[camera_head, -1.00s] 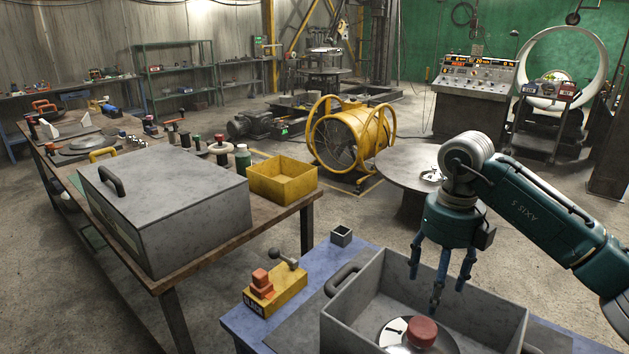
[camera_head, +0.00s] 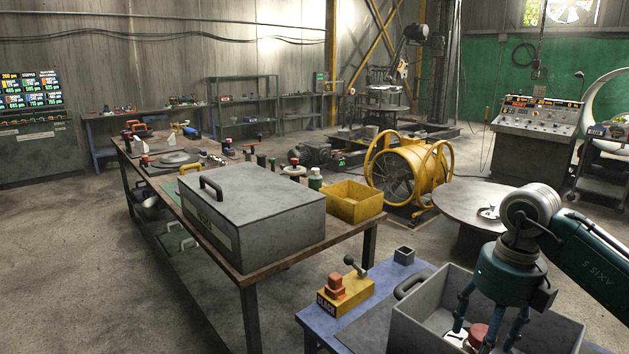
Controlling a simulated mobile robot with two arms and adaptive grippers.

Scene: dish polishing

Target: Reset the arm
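My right arm comes in from the right edge, and its dark teal gripper (camera_head: 489,340) points down into an open grey metal box (camera_head: 435,318). Its fingers are spread apart. A red knob (camera_head: 478,334) on a pale disc (camera_head: 456,338) lies in the box, between or just behind the fingers. I cannot tell whether the fingers touch it. The fingertips are low in the box and partly cut off or hidden. My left gripper is out of view.
The box stands on a blue table (camera_head: 312,318) beside a yellow block with a lever (camera_head: 345,292) and a small grey cup (camera_head: 404,254). To the left, a wooden table (camera_head: 240,264) carries a lidded grey box (camera_head: 250,205) and a yellow bin (camera_head: 354,203). A round table (camera_head: 470,203) stands behind my arm.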

